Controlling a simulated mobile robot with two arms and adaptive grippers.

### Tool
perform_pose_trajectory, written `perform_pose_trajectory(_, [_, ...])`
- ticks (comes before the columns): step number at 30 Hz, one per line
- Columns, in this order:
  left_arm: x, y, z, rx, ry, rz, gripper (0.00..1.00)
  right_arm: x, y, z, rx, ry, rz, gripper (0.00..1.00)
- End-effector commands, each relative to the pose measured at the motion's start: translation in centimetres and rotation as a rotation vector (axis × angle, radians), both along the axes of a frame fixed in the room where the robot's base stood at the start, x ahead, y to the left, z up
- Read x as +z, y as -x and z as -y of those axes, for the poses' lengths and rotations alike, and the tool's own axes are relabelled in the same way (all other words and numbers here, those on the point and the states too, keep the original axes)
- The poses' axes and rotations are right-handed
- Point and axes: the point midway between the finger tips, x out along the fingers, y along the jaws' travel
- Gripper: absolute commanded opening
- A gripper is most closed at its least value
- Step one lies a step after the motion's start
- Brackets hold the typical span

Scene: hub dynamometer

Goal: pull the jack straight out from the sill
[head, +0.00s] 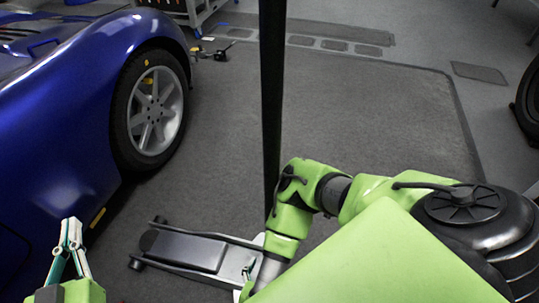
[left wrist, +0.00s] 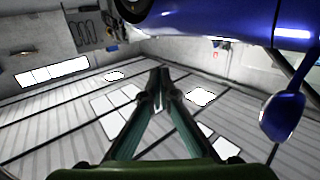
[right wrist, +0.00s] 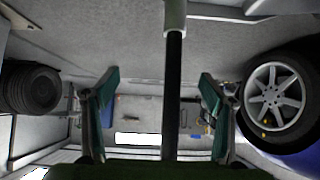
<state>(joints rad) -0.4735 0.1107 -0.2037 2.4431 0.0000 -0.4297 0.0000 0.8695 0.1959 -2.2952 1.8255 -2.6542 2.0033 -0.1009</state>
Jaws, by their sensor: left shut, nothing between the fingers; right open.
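The floor jack (head: 185,250) lies flat on the grey floor, low in the head view, with its wheeled end toward the blue car. A strip of floor shows between that end and the car's sill (head: 98,217), which has an orange mark. The jack's black handle (head: 272,100) stands upright. My right gripper (head: 248,270) is by the jack's rear, largely hidden by my arm. In the right wrist view, its open fingers (right wrist: 160,88) are either side of the black handle (right wrist: 173,90), touching neither side. My left gripper (head: 71,222) is shut and empty, beside the car.
The blue car (head: 60,150) with its silver wheel (head: 155,110) fills the left side. A loose tyre (head: 530,95) is at the right edge. A drone-like item (head: 215,50) lies on the floor behind the wheel. The mat (head: 380,120) right of the handle is clear.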

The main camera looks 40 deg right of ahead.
Motion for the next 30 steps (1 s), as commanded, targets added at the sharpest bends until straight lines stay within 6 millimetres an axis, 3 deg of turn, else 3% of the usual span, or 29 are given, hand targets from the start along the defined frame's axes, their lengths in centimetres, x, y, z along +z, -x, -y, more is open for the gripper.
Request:
perform_pose_trajectory(14, [-5.4,1.5,-1.2,0.017,-0.065,-0.258,0.0,1.0,0.4,-1.0,0.003,-0.004,0.004,0.76])
perform_pose_trajectory(30, [-10.7,4.9,-2.8,0.036,-0.129,-0.532,0.0,1.8,0.9,-1.8,0.003,-0.003,0.002,0.76])
